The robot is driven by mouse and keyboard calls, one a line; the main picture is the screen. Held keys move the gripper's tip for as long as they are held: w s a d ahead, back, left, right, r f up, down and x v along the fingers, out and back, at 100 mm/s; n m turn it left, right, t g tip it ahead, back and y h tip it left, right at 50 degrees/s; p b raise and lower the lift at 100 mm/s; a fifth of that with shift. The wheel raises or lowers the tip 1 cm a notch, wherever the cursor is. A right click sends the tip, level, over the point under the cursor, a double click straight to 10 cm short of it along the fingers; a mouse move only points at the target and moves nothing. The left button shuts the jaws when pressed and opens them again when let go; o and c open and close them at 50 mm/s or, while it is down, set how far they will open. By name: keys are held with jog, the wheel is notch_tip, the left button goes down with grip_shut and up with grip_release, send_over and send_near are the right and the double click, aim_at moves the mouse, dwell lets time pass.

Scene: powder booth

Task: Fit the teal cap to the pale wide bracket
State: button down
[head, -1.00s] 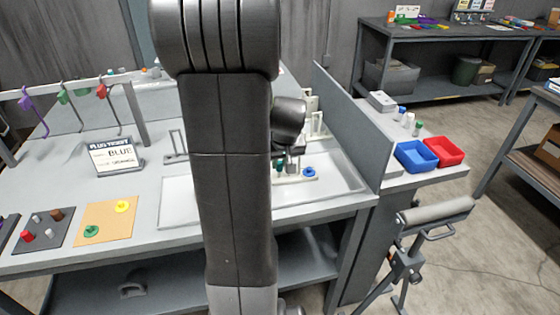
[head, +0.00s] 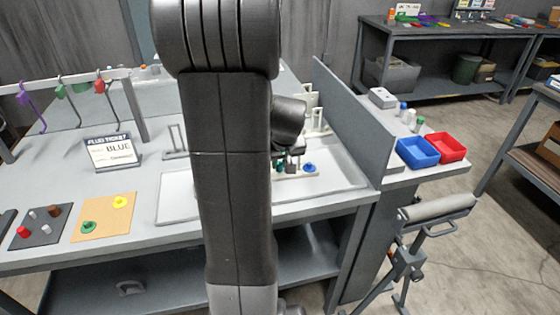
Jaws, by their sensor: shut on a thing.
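The pale wide bracket (head: 304,174) is a low pale strip on the light tray at the bench's right end. A blue cap (head: 309,167) sits on its right part. A small teal cap (head: 280,165) shows at the bracket's left part. My gripper (head: 291,164) is small and dark in this view, low over the bracket and close beside the teal. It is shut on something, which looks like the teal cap. My own arm hides the bracket's left end and much of the jaws. I cannot tell whether the cap touches the bracket.
A grey upright panel (head: 344,120) stands right of the tray (head: 342,184). Pale upright posts (head: 310,104) stand behind the bracket. A blue bin (head: 417,152) and a red bin (head: 447,147) lie beyond the panel. A ticket stand (head: 112,153) is at left.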

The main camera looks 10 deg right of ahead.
jog(key=shift+f, duration=0.2)
jog(key=c, duration=1.3)
grip_release()
jog(key=shift+o, duration=0.2)
jog(key=v, duration=1.4)
